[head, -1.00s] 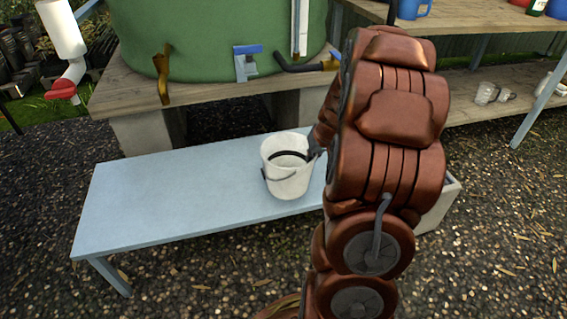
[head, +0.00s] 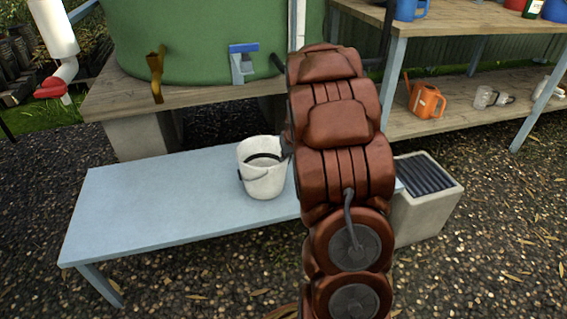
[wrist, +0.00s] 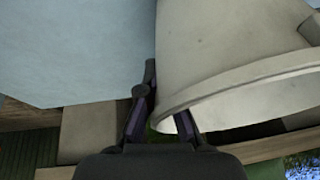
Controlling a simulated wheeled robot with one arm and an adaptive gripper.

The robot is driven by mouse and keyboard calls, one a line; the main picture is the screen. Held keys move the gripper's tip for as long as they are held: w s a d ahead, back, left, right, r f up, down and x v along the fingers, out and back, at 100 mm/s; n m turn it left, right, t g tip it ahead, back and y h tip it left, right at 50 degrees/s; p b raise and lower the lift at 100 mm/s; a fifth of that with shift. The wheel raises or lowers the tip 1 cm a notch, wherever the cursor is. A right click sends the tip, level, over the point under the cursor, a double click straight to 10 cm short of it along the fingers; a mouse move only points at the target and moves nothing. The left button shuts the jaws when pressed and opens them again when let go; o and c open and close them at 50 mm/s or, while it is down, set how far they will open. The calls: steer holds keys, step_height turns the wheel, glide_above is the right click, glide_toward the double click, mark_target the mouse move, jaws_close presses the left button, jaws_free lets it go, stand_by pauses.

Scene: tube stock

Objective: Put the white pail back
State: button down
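The white pail (head: 262,182) is upright over the light blue bench (head: 150,205), near its right part. I cannot tell whether its base touches the bench top. Its thin handle hangs down the front, and a dark band shows inside. My gripper (head: 287,151) is at the pail's right rim, mostly hidden behind my arm in the head view. In the wrist view my gripper (wrist: 166,100) has one finger on either side of the pail's wall at the rim, shut on it. The pail (wrist: 215,55) fills the right of that view.
A green tank (head: 200,40) on a wooden stand is behind the bench. A pale block with a dark ribbed top (head: 428,200) stands right of it. Wooden shelving (head: 450,118) at the right holds an orange watering can (head: 426,100) and mugs. The bench's left part is clear.

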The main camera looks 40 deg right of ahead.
steer(key=shift+f, duration=0.1)
steer(key=c, duration=1.3)
jaws_free()
steer(key=d+p+v, duration=0.1)
steer(key=p+v, duration=0.3)
steer(key=v, duration=0.8)
steer(key=s+a+n+g+y, duration=0.15)
steer(key=s+a, duration=0.35)
steer(key=a, duration=0.6)
steer(key=s+a+n+g+y, duration=0.15)
steer(key=s+a, duration=0.35)
steer(key=a, duration=0.6)
steer(key=s+a+g, duration=0.1)
steer(key=s+a, duration=0.2)
steer(key=s, duration=0.4)
steer(key=s+a+n+g+h, duration=0.1)
steer(key=s+a+g, duration=0.1)
steer(key=s, duration=0.5)
steer(key=s+a+r+n+g+h, duration=0.1)
steer(key=s+a+g, duration=0.1)
steer(key=s+a, duration=0.3)
steer(key=shift+s, duration=1.05)
